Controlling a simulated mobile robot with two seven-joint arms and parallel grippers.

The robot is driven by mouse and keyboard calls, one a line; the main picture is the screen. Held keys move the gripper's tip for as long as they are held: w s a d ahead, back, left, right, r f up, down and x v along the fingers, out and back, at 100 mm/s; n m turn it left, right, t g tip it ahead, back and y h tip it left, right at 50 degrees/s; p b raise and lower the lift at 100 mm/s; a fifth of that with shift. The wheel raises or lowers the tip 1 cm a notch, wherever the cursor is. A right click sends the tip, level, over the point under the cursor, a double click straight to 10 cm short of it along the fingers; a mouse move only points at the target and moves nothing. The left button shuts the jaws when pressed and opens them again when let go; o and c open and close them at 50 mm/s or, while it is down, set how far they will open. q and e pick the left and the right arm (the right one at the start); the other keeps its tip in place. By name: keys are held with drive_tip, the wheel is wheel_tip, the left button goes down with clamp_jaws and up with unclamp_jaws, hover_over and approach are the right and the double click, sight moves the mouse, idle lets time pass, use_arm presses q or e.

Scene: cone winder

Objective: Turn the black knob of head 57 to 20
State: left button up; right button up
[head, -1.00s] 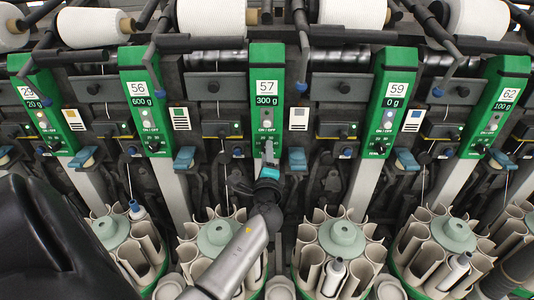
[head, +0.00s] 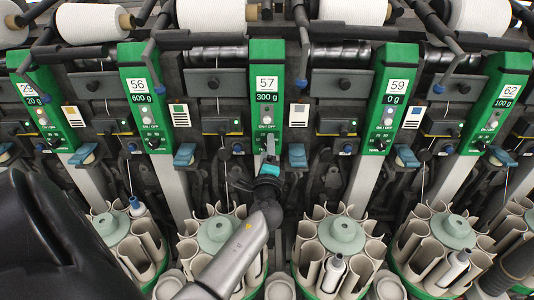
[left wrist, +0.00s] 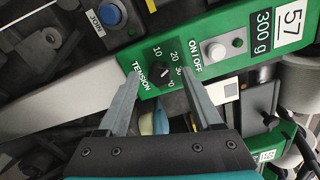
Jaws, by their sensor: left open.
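The green panel of head 57 (head: 267,82) is in the middle of the head view, marked 300 g. It also shows tilted in the left wrist view (left wrist: 247,38). Its black knob (left wrist: 164,73) sits in the TENSION dial with the numbers 10, 20 and 30 around it. I cannot tell for sure which number the knob points to. My left gripper (left wrist: 161,72) is open, with one finger on each side of the knob and a gap on both sides. In the head view my left gripper (head: 269,150) covers the knob. My right gripper is not in view.
Panels of head 56 (head: 139,84) and head 59 (head: 397,88) stand on either side, with knobs of their own. A white ON/OFF button (left wrist: 215,52) is close to the dial. A blue JOIN button (left wrist: 111,15) is at the upper left.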

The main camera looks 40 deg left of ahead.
use_arm(q)
drive_tip(key=b+v, duration=0.1)
drive_tip(key=v, duration=1.4)
drive_tip(key=shift+b, duration=0.3)
drive_tip(key=shift+s+d, duration=0.1)
